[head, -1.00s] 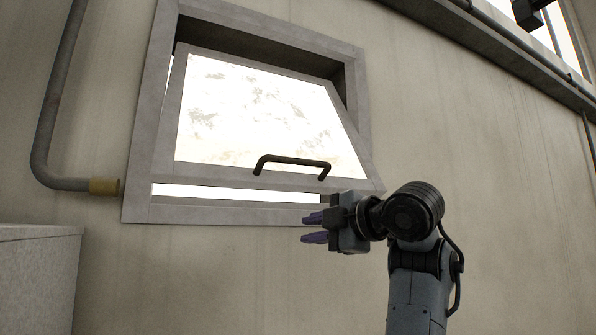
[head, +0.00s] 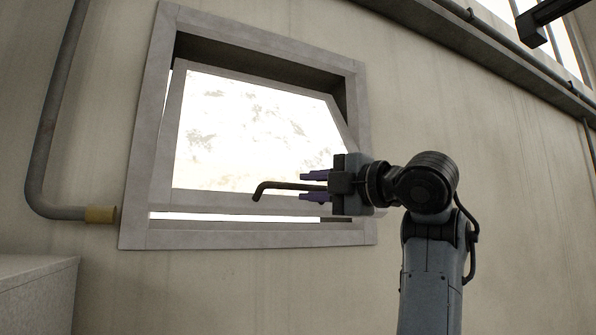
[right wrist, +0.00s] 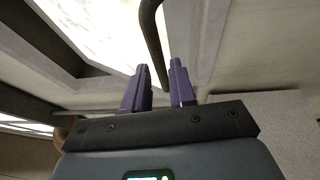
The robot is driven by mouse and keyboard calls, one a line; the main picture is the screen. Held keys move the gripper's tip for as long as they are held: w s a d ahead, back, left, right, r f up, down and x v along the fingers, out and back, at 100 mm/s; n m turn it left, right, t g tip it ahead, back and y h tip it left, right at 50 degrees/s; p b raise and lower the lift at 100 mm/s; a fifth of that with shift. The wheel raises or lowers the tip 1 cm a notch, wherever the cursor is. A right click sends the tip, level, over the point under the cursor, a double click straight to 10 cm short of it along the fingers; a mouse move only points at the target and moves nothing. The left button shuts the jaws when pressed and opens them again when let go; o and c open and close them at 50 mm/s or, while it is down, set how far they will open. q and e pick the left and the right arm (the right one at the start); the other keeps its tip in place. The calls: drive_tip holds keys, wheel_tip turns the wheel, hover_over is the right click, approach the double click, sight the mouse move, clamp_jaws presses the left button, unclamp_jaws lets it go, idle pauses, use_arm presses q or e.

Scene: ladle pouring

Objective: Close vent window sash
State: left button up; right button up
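The vent window sash (head: 262,202) is a pale grey frame with a bright pane, tilted out at the bottom from its wall frame (head: 145,130). A thin bright strip shows under its lower edge. Its dark bar handle (head: 275,186) is on the lower rail. My right gripper (head: 313,186) has its purple fingers above and below the right part of the handle, in the head view. In the right wrist view, the handle (right wrist: 151,35) runs between the spread fingers (right wrist: 159,67), with gaps visible; contact is unclear. The gripper hides the handle's right end. My left gripper is out of view.
A grey pipe (head: 52,110) with a yellowish end fitting (head: 101,215) runs down the wall left of the window. A pale block (head: 38,290) stands at the lower left. The wall (head: 500,190) right of my arm is clear.

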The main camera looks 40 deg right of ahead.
sight(301, 188)
drive_tip(key=w+p, duration=0.1)
drive_tip(key=w, duration=0.2)
drive_tip(key=shift+a+r+p, duration=0.15)
drive_tip(key=shift+r+p, duration=0.05)
drive_tip(key=shift+p, duration=0.2)
drive_tip(key=shift+w+a, duration=0.1)
drive_tip(key=shift+w, duration=0.3)
drive_tip(key=shift+f, duration=0.1)
drive_tip(key=shift+c, duration=0.3)
clamp_jaws()
